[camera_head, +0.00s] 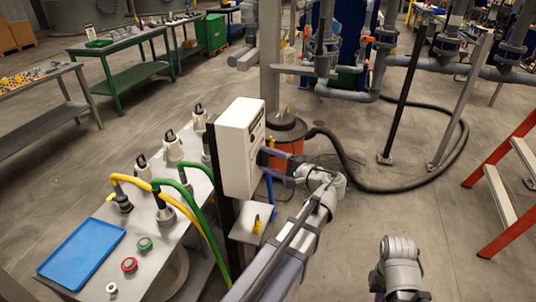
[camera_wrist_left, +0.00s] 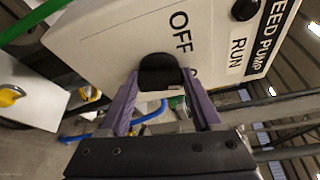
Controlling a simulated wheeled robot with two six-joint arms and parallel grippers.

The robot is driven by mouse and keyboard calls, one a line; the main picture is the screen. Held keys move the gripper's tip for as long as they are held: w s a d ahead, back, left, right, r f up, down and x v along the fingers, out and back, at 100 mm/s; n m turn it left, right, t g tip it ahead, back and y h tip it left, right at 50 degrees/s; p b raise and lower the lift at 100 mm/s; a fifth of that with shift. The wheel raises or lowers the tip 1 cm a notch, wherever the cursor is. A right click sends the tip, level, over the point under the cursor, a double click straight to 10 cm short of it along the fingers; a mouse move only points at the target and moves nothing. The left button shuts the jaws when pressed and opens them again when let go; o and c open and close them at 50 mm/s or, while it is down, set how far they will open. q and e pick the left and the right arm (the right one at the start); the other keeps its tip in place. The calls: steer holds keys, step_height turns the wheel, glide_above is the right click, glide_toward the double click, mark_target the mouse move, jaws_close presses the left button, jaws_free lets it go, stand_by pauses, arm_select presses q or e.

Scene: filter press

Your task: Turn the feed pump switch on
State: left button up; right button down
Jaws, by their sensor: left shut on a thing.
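The feed pump switch box (camera_head: 236,150) is a white box on a dark post in the middle of the head view. In the left wrist view its white face (camera_wrist_left: 105,35) carries the labels OFF, RUN and FEED PUMP (camera_wrist_left: 268,35). A black switch knob (camera_wrist_left: 160,70) stands out from this face below the word OFF. My left gripper (camera_head: 266,157) is at the right face of the box, its purple fingers (camera_wrist_left: 160,88) on either side of the knob and shut on it. The knob is hidden in the head view.
A bench with a blue tray (camera_head: 82,250), red and green buttons, and yellow and green hoses stands left of the box. A red stepladder (camera_head: 500,180) stands at right. Open floor lies between.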

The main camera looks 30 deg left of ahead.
arm_select(q)
steer(key=m+p, duration=0.1)
steer(key=m+g+h+p, duration=0.1)
steer(key=shift+w+r+m, duration=0.1)
steer(key=shift+r+m, duration=0.15)
steer(key=shift+m, duration=0.15)
steer(key=shift+f+m+g+h+p, duration=0.1)
steer(key=shift+m+g+h+p, duration=0.3)
steer(key=shift+m+p, duration=0.45)
steer(key=shift+m, duration=0.25)
steer(key=o, duration=1.4)
steer(key=p+v, duration=0.2)
steer(key=v, duration=0.5)
steer(key=shift+d, duration=0.35)
